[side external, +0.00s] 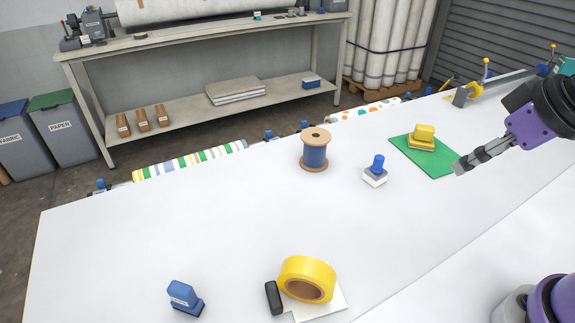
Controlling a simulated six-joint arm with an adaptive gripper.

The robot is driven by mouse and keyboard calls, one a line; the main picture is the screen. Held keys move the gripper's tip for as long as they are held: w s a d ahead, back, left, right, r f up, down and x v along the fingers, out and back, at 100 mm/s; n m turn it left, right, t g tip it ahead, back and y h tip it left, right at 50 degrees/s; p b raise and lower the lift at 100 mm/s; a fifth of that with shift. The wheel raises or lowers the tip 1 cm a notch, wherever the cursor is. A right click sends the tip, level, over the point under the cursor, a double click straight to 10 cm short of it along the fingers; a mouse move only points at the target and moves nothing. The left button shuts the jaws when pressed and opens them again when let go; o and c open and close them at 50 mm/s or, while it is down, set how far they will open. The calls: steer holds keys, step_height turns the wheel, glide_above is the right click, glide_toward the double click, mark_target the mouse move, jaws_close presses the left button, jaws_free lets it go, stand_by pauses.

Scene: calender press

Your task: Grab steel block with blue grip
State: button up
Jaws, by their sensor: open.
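A pale steel block with a blue grip (375,172) stands upright on the white table, right of the middle in the side external view. My gripper (462,165) reaches in from the right and hangs to the right of the block, clear of it, near the right corner of a green mat (436,163). Its fingers overlap from this angle, and nothing shows between them. It is open.
A yellow block (422,138) sits on the mat. A spool of blue thread (315,150) stands left of the steel block. A yellow tape roll (306,279), a black piece (273,297) and a blue labelled block (185,298) are in front. The table's middle is clear.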

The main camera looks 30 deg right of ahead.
steer(key=shift+w, duration=0.1)
steer(key=n+g+y, duration=0.1)
steer(key=n+y, duration=0.1)
steer(key=n, duration=0.3)
glide_toward(380, 157)
steer(key=shift+g, duration=0.3)
steer(key=x, duration=0.4)
steer(key=shift+w+a+f, duration=0.15)
steer(key=shift+a+f, duration=0.05)
steer(key=shift+f, duration=0.1)
steer(key=x, duration=0.5)
steer(key=shift+w+d+f, duration=0.1)
steer(key=shift+w+f, duration=0.1)
steer(key=shift+w, duration=0.1)
jaws_close()
